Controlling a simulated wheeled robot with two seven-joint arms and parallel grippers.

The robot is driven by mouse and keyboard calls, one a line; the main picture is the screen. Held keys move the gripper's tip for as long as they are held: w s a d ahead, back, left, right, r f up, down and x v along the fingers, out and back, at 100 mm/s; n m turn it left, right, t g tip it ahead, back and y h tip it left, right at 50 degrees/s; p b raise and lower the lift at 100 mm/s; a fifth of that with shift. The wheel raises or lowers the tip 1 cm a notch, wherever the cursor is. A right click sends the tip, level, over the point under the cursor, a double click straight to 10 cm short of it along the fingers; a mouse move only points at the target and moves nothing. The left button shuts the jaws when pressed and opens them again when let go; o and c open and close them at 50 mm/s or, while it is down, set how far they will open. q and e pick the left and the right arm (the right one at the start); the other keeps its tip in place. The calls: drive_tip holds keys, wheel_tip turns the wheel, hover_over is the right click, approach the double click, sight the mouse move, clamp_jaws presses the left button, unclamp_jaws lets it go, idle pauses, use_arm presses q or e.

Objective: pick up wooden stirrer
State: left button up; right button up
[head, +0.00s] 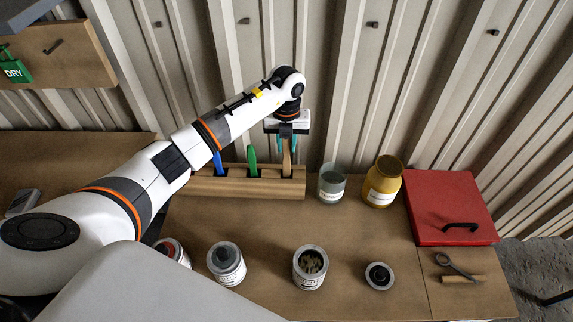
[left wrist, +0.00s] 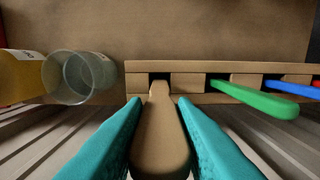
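The wooden stirrer (head: 287,163) stands upright in the right-hand slot of a wooden rack (head: 245,187). My left gripper (head: 287,143) is above the rack with its teal fingers on both sides of the stirrer's upper part. In the left wrist view the stirrer (left wrist: 160,135) lies between the open fingers (left wrist: 160,100), with small gaps beside it near the fingertips. Its lower end is hidden in the slot. My right gripper is not in view.
A green-handled tool (head: 252,160) and a blue-handled tool (head: 218,163) stand in the same rack. A glass jar (head: 332,184) and a yellow jar (head: 382,184) are to its right. Cans (head: 310,267) stand in front. A red box (head: 450,207) sits at right.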

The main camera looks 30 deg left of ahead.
use_arm(q)
clamp_jaws()
drive_tip(key=shift+r, duration=0.1)
